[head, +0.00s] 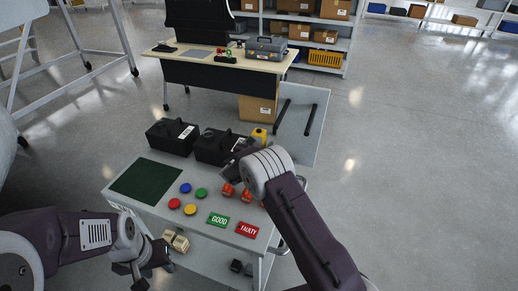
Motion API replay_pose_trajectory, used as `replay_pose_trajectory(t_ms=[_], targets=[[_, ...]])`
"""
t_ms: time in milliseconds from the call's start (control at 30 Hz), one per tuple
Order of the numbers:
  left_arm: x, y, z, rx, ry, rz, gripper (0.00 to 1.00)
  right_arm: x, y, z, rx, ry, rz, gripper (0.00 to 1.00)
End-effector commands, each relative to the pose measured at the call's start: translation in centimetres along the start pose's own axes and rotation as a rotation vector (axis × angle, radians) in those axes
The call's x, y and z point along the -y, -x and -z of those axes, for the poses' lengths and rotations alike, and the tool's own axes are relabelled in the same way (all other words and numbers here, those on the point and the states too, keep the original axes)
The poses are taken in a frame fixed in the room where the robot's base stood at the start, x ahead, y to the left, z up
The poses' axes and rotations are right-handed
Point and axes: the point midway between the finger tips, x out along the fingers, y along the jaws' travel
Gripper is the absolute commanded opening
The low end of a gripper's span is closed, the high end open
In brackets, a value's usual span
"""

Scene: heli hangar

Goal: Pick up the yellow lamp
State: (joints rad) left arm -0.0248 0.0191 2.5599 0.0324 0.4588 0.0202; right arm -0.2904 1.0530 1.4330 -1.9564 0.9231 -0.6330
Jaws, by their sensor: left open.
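The yellow lamp (259,135) stands at the back right of the grey cart top (150,163), just right of the black boxes. Its lower part is partly hidden. My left gripper (138,275) is open and empty at the lower left, in front of the cart and well away from the lamp. My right gripper (236,168) is over the cart, in front of the right black box and nearer to the lamp. Its fingers are mostly hidden by my own wrist, so I cannot tell its opening.
Two black boxes (172,136) (216,147) stand along the cart's back. Red lamps (228,189), coloured discs (185,188), a green mat (146,180), a GOOD sign (218,220) and a FAULTY sign (247,230) are in front. A workbench (225,60) stands behind. Open floor lies right.

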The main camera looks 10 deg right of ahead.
Motion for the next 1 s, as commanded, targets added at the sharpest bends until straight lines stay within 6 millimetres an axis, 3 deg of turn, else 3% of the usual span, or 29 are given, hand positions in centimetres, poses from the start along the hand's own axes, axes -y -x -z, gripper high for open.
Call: replay_pose_trajectory(t_ms=[33, 200, 300, 567, 1000], targets=[[0.0, 0.0, 0.0, 0.0, 0.0, 0.0, 0.41, 0.0, 0.0, 0.0, 0.0, 0.0, 0.0, 0.68], [0.0, 0.0, 0.0, 0.0, 0.0, 0.0, 0.41, 0.0, 0.0, 0.0, 0.0, 0.0, 0.0, 0.21], [0.0, 0.0, 0.0, 0.0, 0.0, 0.0, 0.41, 0.0, 0.0, 0.0, 0.0, 0.0, 0.0, 0.0], [0.0, 0.0, 0.0, 0.0, 0.0, 0.0, 0.41, 0.0, 0.1, -0.4, 0.002, -0.002, 0.0, 0.0], [0.0, 0.6, 0.1, 0.0, 0.0, 0.0, 0.41, -0.1, 2.7, -8.9, 0.003, -0.004, -0.001, 0.0]])
